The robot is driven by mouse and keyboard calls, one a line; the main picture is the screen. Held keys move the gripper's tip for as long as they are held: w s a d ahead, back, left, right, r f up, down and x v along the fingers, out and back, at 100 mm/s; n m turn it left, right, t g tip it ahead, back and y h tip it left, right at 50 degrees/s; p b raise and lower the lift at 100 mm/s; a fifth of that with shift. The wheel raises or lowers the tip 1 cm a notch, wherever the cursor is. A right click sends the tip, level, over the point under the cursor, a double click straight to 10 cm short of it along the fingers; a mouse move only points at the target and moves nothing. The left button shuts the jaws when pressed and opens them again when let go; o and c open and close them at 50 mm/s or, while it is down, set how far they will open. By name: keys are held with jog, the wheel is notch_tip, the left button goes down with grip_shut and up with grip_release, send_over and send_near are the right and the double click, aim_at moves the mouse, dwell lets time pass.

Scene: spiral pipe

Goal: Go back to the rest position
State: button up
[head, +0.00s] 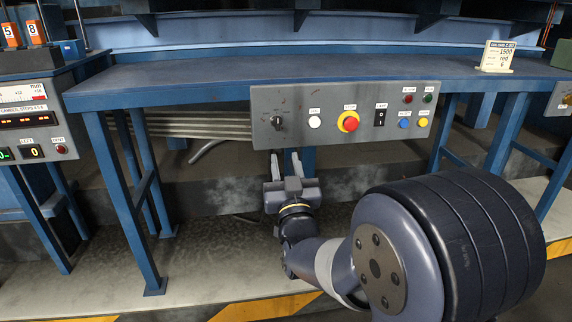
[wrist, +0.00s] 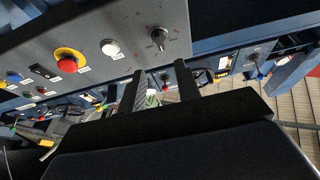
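My gripper (head: 287,160) is in front of the blue bench, just below the lower left edge of the grey control panel (head: 335,97). Its two fingers point up and away, and they stand apart with nothing visible between them. In the wrist view my gripper (wrist: 162,85) also shows two separate fingers, with a clear gap. The panel carries a black rotary knob (head: 278,122), a white button (head: 315,122), a red button on a yellow ring (head: 348,121), a black rocker switch (head: 380,117) and several small coloured buttons and lamps.
A gauge and counter unit (head: 28,121) stands at the left. Blue legs (head: 125,200) flank the space under the bench. Grey pipes (head: 195,124) run behind.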

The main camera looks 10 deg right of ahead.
aim_at(278, 125)
dwell(0.4)
jog(key=b+x, duration=0.1)
jog(key=x, duration=0.9)
jog(key=shift+w, duration=0.3)
